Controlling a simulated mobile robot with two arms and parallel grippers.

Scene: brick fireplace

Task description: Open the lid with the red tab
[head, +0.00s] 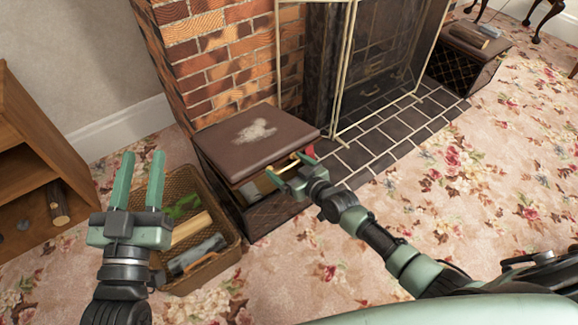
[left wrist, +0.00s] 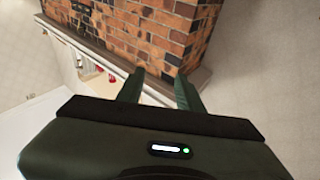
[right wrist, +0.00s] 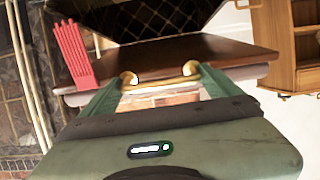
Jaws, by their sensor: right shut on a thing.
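The dark brown lid (head: 225,143) of a low box by the fireplace has a pale patch on top. A small red tab (head: 309,151) sticks out at its right front corner. The tab also shows in the right wrist view (right wrist: 75,55), left of the fingers. My right gripper (head: 283,173) is shut on a brass handle (right wrist: 160,82) at the lid's front edge, close to the tab. A gap with pale objects seems to show below the lid's front edge. My left gripper (head: 138,182) is open and empty above a wicker basket, apart from the box.
The wicker basket (head: 228,234) with logs and green pieces stands left of the box. A wooden shelf (head: 22,150) is at far left. A gold-framed fire screen (head: 345,60) stands behind right. Another box (head: 465,65) is beyond the tiled hearth. Carpet is clear at right.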

